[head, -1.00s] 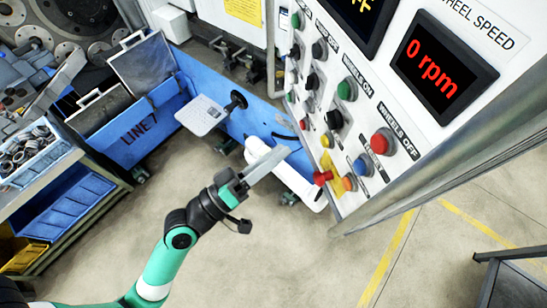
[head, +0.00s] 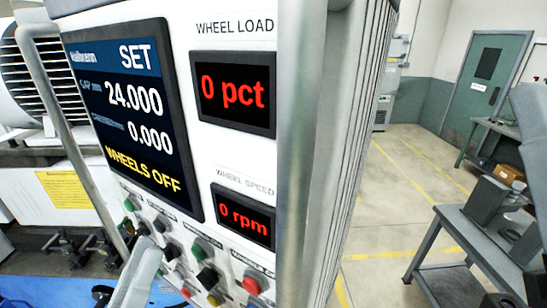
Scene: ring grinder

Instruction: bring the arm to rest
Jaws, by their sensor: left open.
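My left gripper (head: 140,272) shows as grey fingers at the bottom left, in front of the lower part of the control panel (head: 235,158). It is open, with nothing visible in it; the rest of the arm is out of view. The panel's large screen (head: 135,115) reads SET, 24.000, 0.000 and WHEELS OFF. The wheel load display (head: 233,93) reads 0 pct and the wheel speed display (head: 243,215) reads 0 rpm. The fingers overlap the left buttons in the picture; I cannot tell whether they touch any.
A red button (head: 252,284) and a green button (head: 203,249) sit low on the panel. A grey post edges the panel's right side. A dark bench (head: 475,235) with fixtures stands at right, and a green door (head: 485,85) behind. The floor (head: 385,225) between is clear.

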